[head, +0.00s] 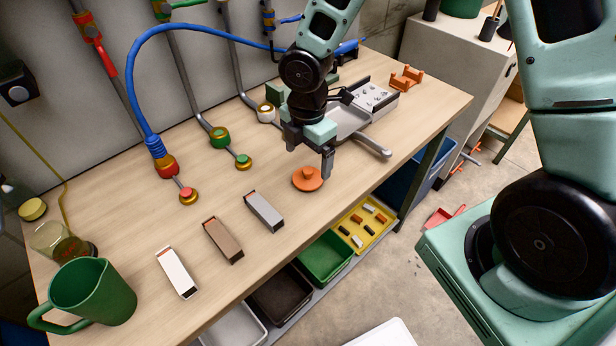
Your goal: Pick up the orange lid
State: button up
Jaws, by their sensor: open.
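The orange lid (308,179) lies on the wooden workbench (205,192), near its front edge. It is round with a small knob on top. My gripper (308,160) points down just above and behind the lid in the head view. Its jaws are open, and one dark finger comes down close to the knob. I cannot tell whether that finger touches the lid. Part of the gripper is hidden behind its own mount.
White, brown and grey blocks (264,211) lie left of the lid. A green jug (90,294) and a glass (59,241) stand at the left end. Pipes with coloured fittings (219,137) and a metal press-like fixture (368,100) are behind. Bins (324,257) sit below the bench.

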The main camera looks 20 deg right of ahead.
aim_at(308, 170)
notch_tip(308, 170, down, 5)
jog(key=shift+s, duration=0.1)
jog(key=c, duration=1.1)
